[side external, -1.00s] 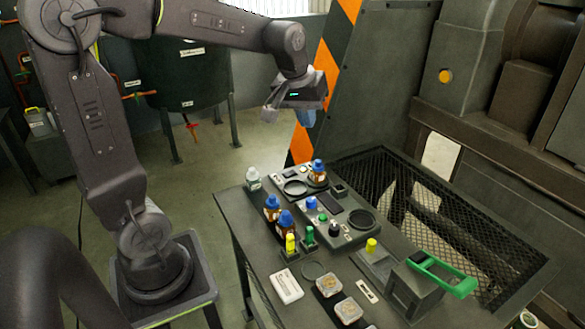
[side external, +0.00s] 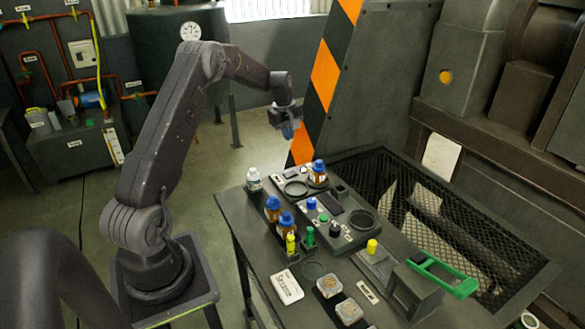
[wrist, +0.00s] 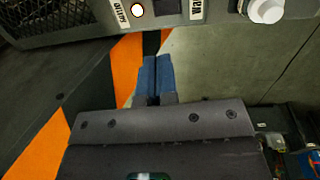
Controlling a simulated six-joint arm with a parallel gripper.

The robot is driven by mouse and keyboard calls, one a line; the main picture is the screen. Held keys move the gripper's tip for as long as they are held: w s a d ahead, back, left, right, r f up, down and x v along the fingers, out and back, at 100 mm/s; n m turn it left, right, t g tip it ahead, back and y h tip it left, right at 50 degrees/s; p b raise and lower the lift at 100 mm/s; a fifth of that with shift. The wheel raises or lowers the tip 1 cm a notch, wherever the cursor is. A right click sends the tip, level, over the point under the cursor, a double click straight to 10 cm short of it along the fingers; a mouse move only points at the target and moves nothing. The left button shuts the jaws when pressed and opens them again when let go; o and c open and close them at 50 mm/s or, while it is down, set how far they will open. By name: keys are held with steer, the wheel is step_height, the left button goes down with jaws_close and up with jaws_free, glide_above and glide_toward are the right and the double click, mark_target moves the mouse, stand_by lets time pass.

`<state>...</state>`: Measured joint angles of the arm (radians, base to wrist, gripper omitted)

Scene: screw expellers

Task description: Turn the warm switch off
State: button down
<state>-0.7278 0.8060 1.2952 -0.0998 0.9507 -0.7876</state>
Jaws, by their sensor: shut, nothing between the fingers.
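A dark panel (side external: 278,184) with a round dish and small controls lies at the back of the work table. In the wrist view its edge (wrist: 80,27) crosses the top, with a lit round lamp (wrist: 138,10) beside a small label and a dark switch (wrist: 167,6) cut by the frame edge. I cannot tell which way the switch is set. The labels are turned and hard to read. My gripper (side external: 287,131) hangs above and behind the panel; its blue fingers (wrist: 157,70) are together and empty, apart from the panel.
A white-capped bottle (wrist: 265,10) stands beside the panel, also in the side view (side external: 254,180). A blue-capped bottle (side external: 319,172) stands on the panel's right part. Blue-capped bottles (side external: 273,208) stand in front. A striped orange-black post (side external: 325,75) rises behind the table.

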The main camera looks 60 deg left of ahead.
mark_target(289, 174)
stand_by(0.3)
steer(key=f, duration=0.4)
steer(key=w+f, duration=0.1)
steer(key=f, duration=0.9)
steer(key=shift+w, duration=0.35)
steer(key=shift+f, duration=0.25)
steer(key=shift+s, duration=0.15)
steer(key=shift+s+r, duration=0.1)
steer(key=shift+s, duration=0.55)
